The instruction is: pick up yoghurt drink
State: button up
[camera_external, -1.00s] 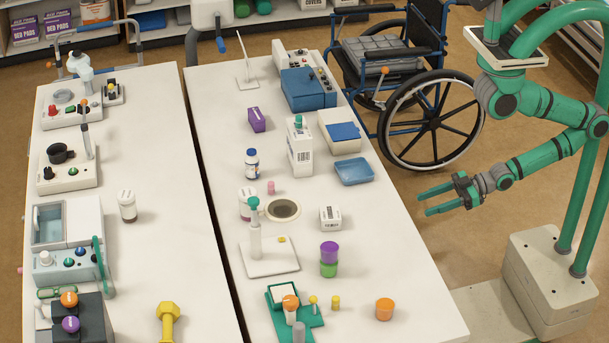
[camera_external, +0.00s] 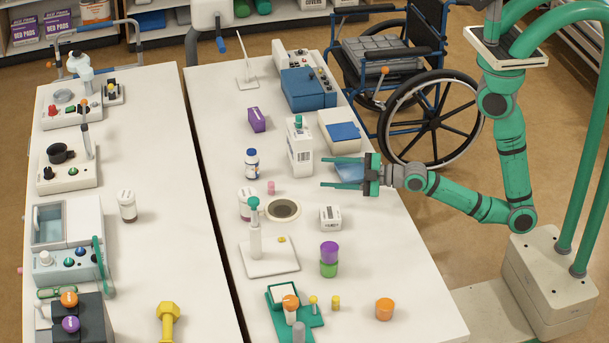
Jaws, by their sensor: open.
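I cannot tell for sure which item is the yoghurt drink. A tall white carton (camera_external: 300,157) with a teal cap and a barcode stands upright on the right table (camera_external: 375,270). A white bottle (camera_external: 252,170) with a dark blue cap stands left of it, and a small pink item (camera_external: 271,188) stands in front. My gripper (camera_external: 322,173) is open and empty, its two green fingers pointing left toward the carton's lower right side. The fingertips look apart from the carton.
A white box (camera_external: 330,217) with a barcode and a grey-centred round dish (camera_external: 283,209) are in front of my gripper. A cream tray (camera_external: 335,122) with a blue panel lies behind. A wheelchair (camera_external: 425,120) stands beyond the table's right edge. The front right tabletop is mostly clear.

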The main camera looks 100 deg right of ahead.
jog(key=w+d+r+n+g, duration=0.1)
jog(key=w+d+r+n, duration=0.4)
jog(key=w, duration=0.4)
jog(key=n+g+h, duration=0.4)
jog(key=n+g, duration=0.3)
jog(key=n, duration=0.6)
send_near(255, 153)
jog(key=w+x, duration=0.1)
jog(key=x, duration=0.4)
jog(key=shift+s+f+h, duration=0.1)
jog(key=shift+s+h, duration=0.2)
jog(key=shift+g, duration=0.3)
jog(key=x, duration=1)
jog(key=shift+d+f, duration=0.15)
jog(key=shift+f, duration=0.1)
jog(key=c, duration=1.1)
